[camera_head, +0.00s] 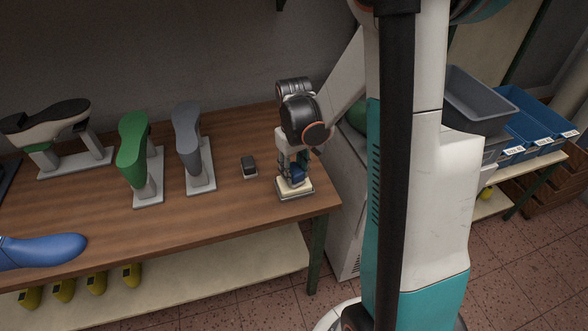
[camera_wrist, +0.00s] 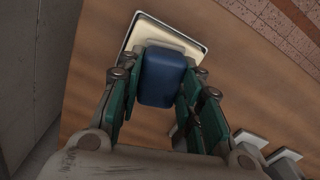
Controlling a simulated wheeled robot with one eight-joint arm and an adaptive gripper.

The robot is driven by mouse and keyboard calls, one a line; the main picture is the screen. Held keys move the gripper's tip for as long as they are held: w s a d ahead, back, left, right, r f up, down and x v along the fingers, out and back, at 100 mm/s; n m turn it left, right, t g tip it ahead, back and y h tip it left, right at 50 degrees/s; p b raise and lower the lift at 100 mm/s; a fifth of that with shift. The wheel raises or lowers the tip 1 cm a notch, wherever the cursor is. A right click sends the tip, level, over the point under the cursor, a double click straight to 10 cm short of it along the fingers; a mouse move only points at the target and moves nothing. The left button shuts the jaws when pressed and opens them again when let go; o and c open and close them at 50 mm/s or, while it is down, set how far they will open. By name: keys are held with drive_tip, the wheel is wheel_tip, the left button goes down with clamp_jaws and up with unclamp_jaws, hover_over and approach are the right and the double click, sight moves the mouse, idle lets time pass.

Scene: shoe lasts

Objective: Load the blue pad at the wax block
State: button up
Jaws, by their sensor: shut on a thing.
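My gripper (camera_head: 295,172) points down near the right end of the wooden table and is shut on the blue pad (camera_wrist: 162,76). In the wrist view the pad sits between both fingers of my gripper (camera_wrist: 161,84). The pad also shows as a small blue patch in the head view (camera_head: 297,174). The cream wax block (camera_head: 294,186) lies in a shallow grey tray directly under the pad. In the wrist view the wax block (camera_wrist: 150,36) shows beyond the pad, which hides part of it. The pad is at or just above the wax; I cannot tell whether they touch.
A small dark block (camera_head: 249,165) stands left of the wax block. A grey last (camera_head: 187,138) and a green last (camera_head: 133,150) stand on stands farther left. A blue last (camera_head: 45,250) lies at the front left. The table's right edge is close to the wax block.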

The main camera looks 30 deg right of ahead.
sight(294, 168)
drive_tip(key=shift+s+f+b, duration=0.1)
drive_tip(key=shift+f+b, duration=0.3)
drive_tip(key=shift+f, duration=0.05)
idle(1.5)
drive_tip(key=shift+r, duration=0.1)
drive_tip(key=shift+r+p, duration=2.45)
drive_tip(key=shift+r, duration=1)
